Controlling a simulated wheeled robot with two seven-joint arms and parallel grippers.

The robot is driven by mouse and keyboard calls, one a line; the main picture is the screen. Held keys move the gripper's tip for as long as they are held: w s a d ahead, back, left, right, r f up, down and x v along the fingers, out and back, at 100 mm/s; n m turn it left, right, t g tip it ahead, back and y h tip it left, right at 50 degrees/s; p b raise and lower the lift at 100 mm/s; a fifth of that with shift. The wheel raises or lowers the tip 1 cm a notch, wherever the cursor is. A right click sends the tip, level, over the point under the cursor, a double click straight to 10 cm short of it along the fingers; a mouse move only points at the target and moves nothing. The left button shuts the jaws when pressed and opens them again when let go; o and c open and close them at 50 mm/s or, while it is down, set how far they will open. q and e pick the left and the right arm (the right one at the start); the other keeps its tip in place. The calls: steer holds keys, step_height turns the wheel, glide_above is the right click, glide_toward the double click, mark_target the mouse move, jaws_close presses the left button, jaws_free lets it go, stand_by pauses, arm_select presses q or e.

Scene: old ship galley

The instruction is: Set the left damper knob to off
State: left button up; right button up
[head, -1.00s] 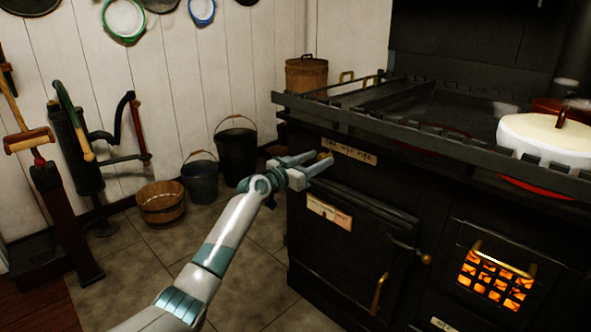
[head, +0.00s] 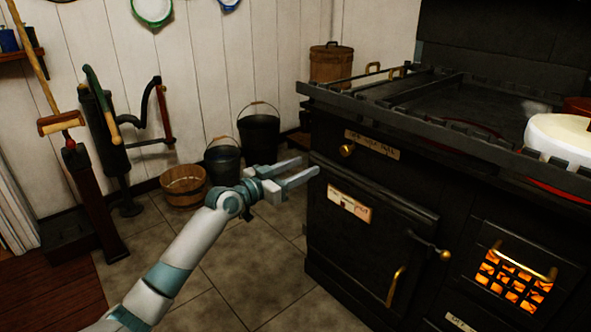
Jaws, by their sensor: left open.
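The left damper knob (head: 347,150) is a small brass knob on the black stove front, just under the top rail. A paper label (head: 372,144) sits beside it; its writing is too small to read. My left gripper (head: 303,172) is open and empty. Its fingers point right, to the left of the knob and a little below it, apart from it. The knob is fully in view. My right gripper is not in view.
An oven door (head: 365,235) with a brass handle and a glowing fire grate (head: 515,278) lie below. Buckets (head: 258,135) stand by the wall. The tiled floor before the stove is clear.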

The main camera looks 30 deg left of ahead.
arm_select(q)
steer(key=shift+v, duration=0.95)
